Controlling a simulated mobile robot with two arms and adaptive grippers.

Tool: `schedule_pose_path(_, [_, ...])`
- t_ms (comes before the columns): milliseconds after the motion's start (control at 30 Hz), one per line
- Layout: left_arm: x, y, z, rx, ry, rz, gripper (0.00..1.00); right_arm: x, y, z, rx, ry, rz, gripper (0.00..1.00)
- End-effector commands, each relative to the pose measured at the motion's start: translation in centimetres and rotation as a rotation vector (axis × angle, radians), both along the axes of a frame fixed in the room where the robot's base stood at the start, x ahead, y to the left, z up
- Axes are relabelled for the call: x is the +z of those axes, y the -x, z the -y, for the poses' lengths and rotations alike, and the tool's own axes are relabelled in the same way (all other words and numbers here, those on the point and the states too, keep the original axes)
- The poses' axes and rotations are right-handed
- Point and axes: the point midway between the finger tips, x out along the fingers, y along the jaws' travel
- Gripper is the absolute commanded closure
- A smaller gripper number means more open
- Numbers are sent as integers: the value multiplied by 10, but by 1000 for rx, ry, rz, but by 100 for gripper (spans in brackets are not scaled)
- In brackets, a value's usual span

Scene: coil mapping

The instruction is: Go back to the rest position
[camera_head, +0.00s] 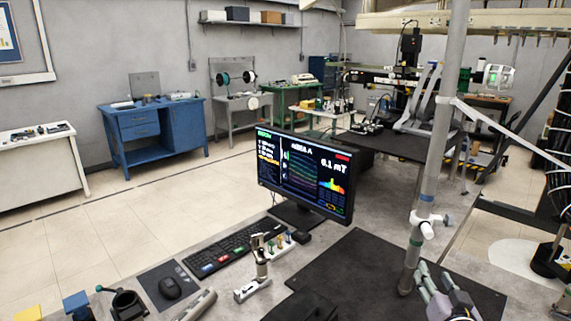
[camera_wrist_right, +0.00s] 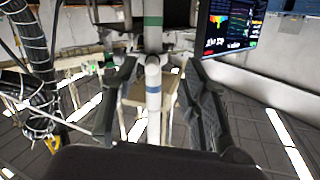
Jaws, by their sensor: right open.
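My right gripper (camera_head: 436,276) is low at the right in the head view, over the dark mat and close beside the lower end of a pale upright post (camera_head: 439,130). In the right wrist view its two dark fingers (camera_wrist_right: 160,105) are spread apart, with nothing gripped. The post, with green and blue bands, shows between the fingers in that view (camera_wrist_right: 153,110); I cannot tell how far beyond them it stands. My left gripper is not in view.
The grey bench holds a monitor (camera_head: 306,172), a keyboard (camera_head: 236,249), a mouse (camera_head: 170,288), a small metal stand (camera_head: 260,266) and a dark mat (camera_head: 345,262). A white side arm (camera_head: 485,120) leaves the post. Open tiled floor (camera_head: 130,220) lies at left.

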Motion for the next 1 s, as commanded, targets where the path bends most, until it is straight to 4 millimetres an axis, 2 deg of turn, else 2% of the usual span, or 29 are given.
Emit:
schedule_pose_path(33, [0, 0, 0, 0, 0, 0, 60, -24, 13, -14, 15, 7, -82, 59])
schedule_pose_path(133, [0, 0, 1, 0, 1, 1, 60, -75, 50, -46, 58, 38, -295, 59])
schedule_pose_path(200, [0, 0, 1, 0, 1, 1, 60, -108, 84, -71, 104, 62, -451, 59])
schedule_pose_path(300, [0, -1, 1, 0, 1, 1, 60, -142, 132, -99, 176, 93, -641, 59])
schedule_pose_path(500, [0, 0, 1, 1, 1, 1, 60, -176, 208, -138, 306, 129, -901, 59])
schedule_pose_path(800, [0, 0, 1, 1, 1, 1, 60, -192, 300, -178, 490, 157, -1168, 59])
schedule_pose_path(1000, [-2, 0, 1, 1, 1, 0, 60, -243, 289, -179, 494, 158, -1193, 59])
